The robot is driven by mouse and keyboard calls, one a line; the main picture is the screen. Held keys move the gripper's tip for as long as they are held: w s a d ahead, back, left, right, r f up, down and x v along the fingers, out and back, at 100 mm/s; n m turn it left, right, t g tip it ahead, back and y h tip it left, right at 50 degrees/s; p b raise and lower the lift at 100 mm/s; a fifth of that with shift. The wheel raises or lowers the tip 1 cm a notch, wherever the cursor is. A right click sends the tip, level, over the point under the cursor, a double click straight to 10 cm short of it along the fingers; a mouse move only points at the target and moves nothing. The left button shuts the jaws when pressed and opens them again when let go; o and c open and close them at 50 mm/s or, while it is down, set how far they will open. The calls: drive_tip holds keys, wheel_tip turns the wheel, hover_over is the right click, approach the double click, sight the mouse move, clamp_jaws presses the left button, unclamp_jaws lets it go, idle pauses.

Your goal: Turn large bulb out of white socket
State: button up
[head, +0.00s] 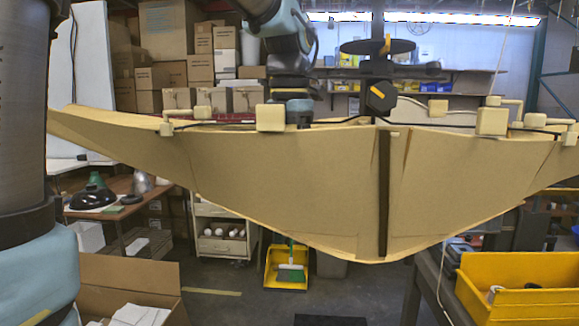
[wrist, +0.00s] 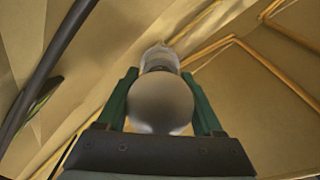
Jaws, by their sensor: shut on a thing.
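In the wrist view, a large round frosted bulb (wrist: 160,103) sits between the two green fingers of my gripper (wrist: 159,77), which is shut on it. The pale, shiny white socket (wrist: 160,58) is directly beyond the bulb, in line with it. A darker ring shows where they meet; I cannot tell how far the bulb is threaded in. In the head view my arm reaches down behind the big tan lampshade (head: 280,190), which hides my gripper, the bulb and the socket.
The shade's panels and thin ribs surround my gripper closely in the wrist view, with a dark rod (wrist: 45,70) at left. Cream blocks (head: 491,121) line the shade's upper edge. A yellow bin (head: 520,310) stands at right, an open cardboard box (head: 130,275) at lower left.

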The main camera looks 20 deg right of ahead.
drive_tip(key=shift+n+p, duration=0.35)
drive_tip(key=shift+n, duration=1.05)
drive_tip(key=o, duration=1)
